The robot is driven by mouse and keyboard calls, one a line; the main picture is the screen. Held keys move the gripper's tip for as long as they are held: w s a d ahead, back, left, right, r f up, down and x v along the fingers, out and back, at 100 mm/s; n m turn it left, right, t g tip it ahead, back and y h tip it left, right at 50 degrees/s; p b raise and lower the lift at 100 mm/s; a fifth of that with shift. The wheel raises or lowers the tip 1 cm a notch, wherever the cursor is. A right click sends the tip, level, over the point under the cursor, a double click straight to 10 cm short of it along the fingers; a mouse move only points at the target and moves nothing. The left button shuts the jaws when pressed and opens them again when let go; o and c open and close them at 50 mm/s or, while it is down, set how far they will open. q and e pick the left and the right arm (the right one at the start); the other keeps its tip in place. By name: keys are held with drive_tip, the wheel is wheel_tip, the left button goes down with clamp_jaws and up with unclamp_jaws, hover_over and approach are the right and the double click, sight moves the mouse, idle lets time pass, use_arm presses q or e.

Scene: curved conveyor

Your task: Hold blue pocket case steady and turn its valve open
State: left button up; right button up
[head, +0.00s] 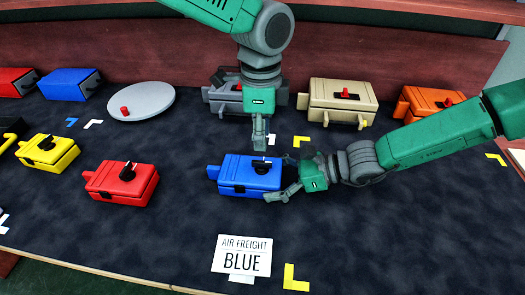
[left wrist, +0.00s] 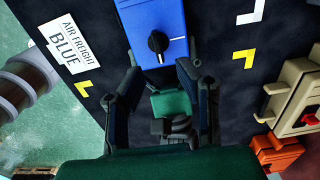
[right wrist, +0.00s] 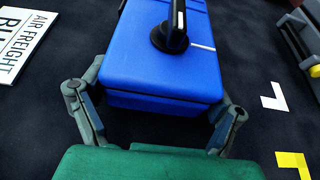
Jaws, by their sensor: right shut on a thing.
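The blue pocket case (head: 235,176) lies on the dark conveyor in the middle of the head view. Its black valve knob (head: 262,167) is on the lid. In the right wrist view the knob's handle (right wrist: 178,22) points up, while a white line (right wrist: 202,47) on the lid runs off to the right. My right gripper (head: 285,178) is shut on the right end of the case, a finger on each side. My left gripper (head: 260,140) points down above the knob. In the left wrist view its fingers (left wrist: 160,66) are spread, with the knob (left wrist: 158,42) just beyond them, not gripped.
A red case (head: 120,186) and a yellow case (head: 45,158) lie to the left. Grey, beige (head: 340,98) and orange (head: 425,104) cases stand behind. A grey disc (head: 142,101) lies at the back left. An "AIR FREIGHT BLUE" sign (head: 241,255) is in front.

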sight(262, 161)
use_arm(q)
drive_tip(key=shift+r, duration=2.35)
use_arm(e)
drive_tip(key=o, duration=1.5)
drive_tip(key=shift+d, duration=0.1)
